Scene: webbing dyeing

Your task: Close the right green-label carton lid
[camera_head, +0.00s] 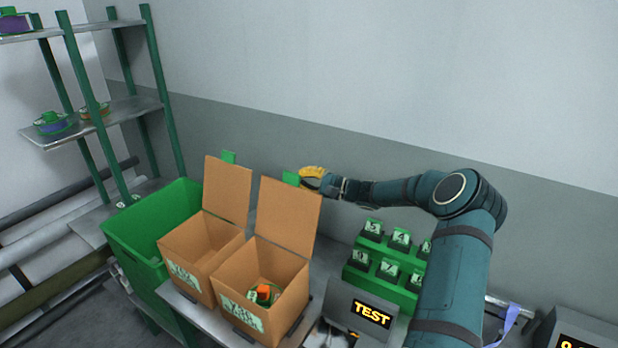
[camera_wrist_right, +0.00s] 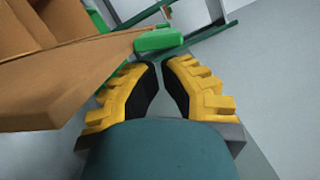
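The right carton (camera_head: 262,290) is a brown open box with a green-edged label on its front. Its lid (camera_head: 289,215) stands upright at the back, with a green tab (camera_head: 291,178) at the top edge. My right gripper (camera_head: 304,179) has yellow fingers and is at the lid's top right corner, beside the tab. In the right wrist view the fingertips (camera_wrist_right: 160,63) are nearly together with nothing between them. The lid (camera_wrist_right: 70,88) is at left there, and the green tab (camera_wrist_right: 158,39) is just beyond the tips. Contact is unclear. My left gripper is out of view.
The left carton (camera_head: 200,262) stands beside it, its lid (camera_head: 228,189) also up. An orange and green item (camera_head: 263,292) lies in the right carton. A green bin (camera_head: 150,225) is at left, a green rack (camera_head: 385,268) and TEST box (camera_head: 368,312) at right. A wall is behind.

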